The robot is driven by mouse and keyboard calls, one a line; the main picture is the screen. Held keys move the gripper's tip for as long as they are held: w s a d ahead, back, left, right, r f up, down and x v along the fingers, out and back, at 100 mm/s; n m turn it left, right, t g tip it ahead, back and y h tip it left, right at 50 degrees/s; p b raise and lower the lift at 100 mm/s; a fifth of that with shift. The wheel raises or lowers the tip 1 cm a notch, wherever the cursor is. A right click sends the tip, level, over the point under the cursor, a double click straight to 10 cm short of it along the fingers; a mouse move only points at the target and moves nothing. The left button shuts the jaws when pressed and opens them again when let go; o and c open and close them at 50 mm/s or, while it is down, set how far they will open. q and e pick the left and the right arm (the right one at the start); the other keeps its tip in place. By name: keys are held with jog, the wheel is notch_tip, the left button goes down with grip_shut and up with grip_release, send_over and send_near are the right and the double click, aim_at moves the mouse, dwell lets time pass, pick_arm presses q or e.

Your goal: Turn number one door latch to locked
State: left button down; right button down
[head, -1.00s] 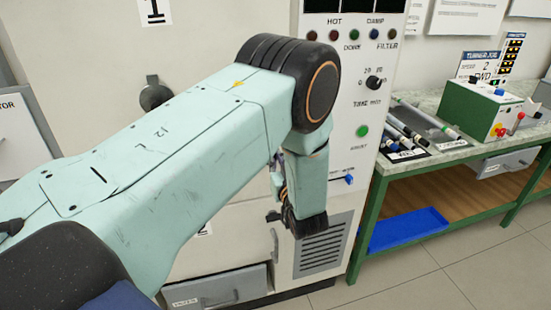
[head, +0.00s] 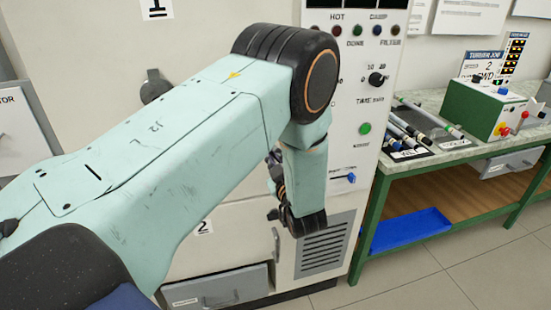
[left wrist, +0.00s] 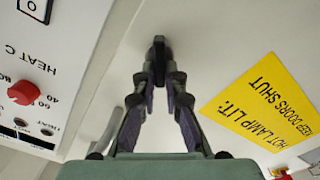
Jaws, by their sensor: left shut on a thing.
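The number one door (head: 205,50) is the pale panel under the "1" label (head: 155,9). In the left wrist view my left gripper (left wrist: 159,82) is shut on a small dark latch (left wrist: 159,43) that stands out from the pale door face. The fingers cover much of it, so I cannot tell which way it is turned. In the head view my left arm hides the latch and most of the gripper. My right gripper is not in view.
A yellow warning sign (left wrist: 262,103) is on the door, and a control panel with a red knob (left wrist: 23,92) stands beside it. A dark round fitting (head: 153,88) is on the door. A green-framed bench (head: 375,215) stands at right.

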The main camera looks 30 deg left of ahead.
pick_arm(q)
jog(key=n+b, duration=0.1)
jog(key=n, duration=0.2)
jog(key=n+b, duration=0.1)
jog(key=n, duration=0.3)
jog(key=f+n+b, duration=0.1)
jog(key=n+b, duration=0.1)
jog(key=n, duration=0.1)
jog(key=shift+s+a, duration=0.15)
jog(key=shift+r+n, duration=0.1)
jog(key=shift+n, duration=0.4)
jog(key=c, duration=1.4)
grip_release()
jog(key=shift+v, duration=3.7)
